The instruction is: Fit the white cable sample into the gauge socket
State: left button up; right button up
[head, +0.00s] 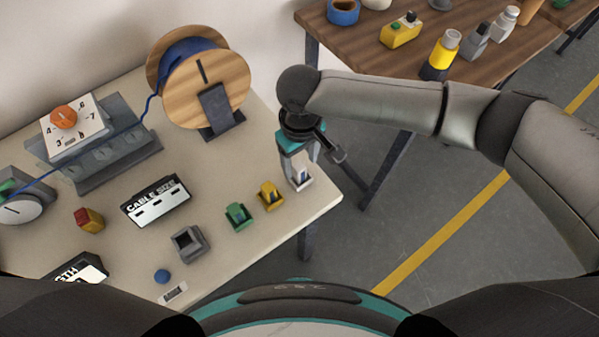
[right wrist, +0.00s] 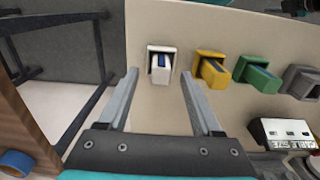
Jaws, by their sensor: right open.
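The white cable sample (head: 303,174) stands at the right edge of the beige table, with a blue piece in its top; it also shows in the right wrist view (right wrist: 161,72). My right gripper (head: 297,168) is over it, open, pointing down. In the right wrist view its fingertips (right wrist: 158,76) lie to the left and right of the white sample, with a gap on each side. A grey socket with a dark hollow (head: 189,244), likely the gauge socket, stands to the left, beyond the yellow and green samples. My left gripper is not in view.
The yellow sample (head: 270,196) and green sample (head: 238,216) stand in a row beside the white one. A "CABLE SIZE" block (head: 157,201), a wooden cable reel (head: 215,88) and a dial box (head: 72,126) stand farther left. A brown table (head: 352,37) is behind.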

aim_at(299, 166)
jog(key=shift+a+f, duration=0.1)
jog(key=shift+f, duration=1.45)
jog(key=shift+c, duration=0.2)
grip_shut()
